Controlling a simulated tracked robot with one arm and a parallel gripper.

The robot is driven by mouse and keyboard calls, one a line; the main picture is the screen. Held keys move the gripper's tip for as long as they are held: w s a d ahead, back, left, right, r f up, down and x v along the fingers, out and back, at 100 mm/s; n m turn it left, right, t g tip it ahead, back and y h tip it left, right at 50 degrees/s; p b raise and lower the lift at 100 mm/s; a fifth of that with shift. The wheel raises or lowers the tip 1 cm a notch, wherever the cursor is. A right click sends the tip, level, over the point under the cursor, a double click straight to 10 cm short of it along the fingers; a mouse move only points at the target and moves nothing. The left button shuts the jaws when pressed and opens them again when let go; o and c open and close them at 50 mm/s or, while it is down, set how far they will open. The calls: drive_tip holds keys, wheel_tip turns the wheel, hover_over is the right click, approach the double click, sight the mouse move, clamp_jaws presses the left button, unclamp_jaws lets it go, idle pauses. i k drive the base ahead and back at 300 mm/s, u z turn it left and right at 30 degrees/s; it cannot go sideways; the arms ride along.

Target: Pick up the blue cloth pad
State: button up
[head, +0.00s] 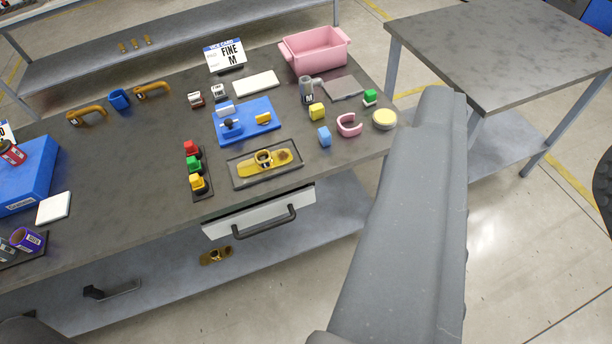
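Several blue things lie on the dark workbench (110,170), and I cannot tell for sure which is the cloth pad. A small blue block-like piece (324,136) stands near the right front, left of a pink C-shaped piece (348,126). A large blue block (38,170) sits at the left edge. A grey link of my arm fills the right foreground, past the bench's right end. My gripper's fingers do not show.
A pink bin (316,52) stands at the back right. A dark tray (238,172) with a yellow part lies at the front, above a drawer handle (265,222). A yellow block (316,112) and yellow round tin (384,119) are near the small blue piece. Another table (500,50) is bare.

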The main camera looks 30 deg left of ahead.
sight(324, 136)
drive_tip(key=u, duration=0.05)
drive_tip(key=k, duration=0.35)
drive_tip(key=u, duration=0.45)
drive_tip(key=i, duration=1)
drive_tip(key=u, duration=0.55)
drive_tip(key=k, duration=0.8)
drive_tip(key=u, duration=0.9)
drive_tip(key=k, duration=0.5)
drive_tip(key=u, duration=0.4)
drive_tip(key=i, duration=1.15)
drive_tip(key=z, duration=0.9)
drive_tip(key=i, duration=1.05)
drive_tip(key=z, duration=0.85)
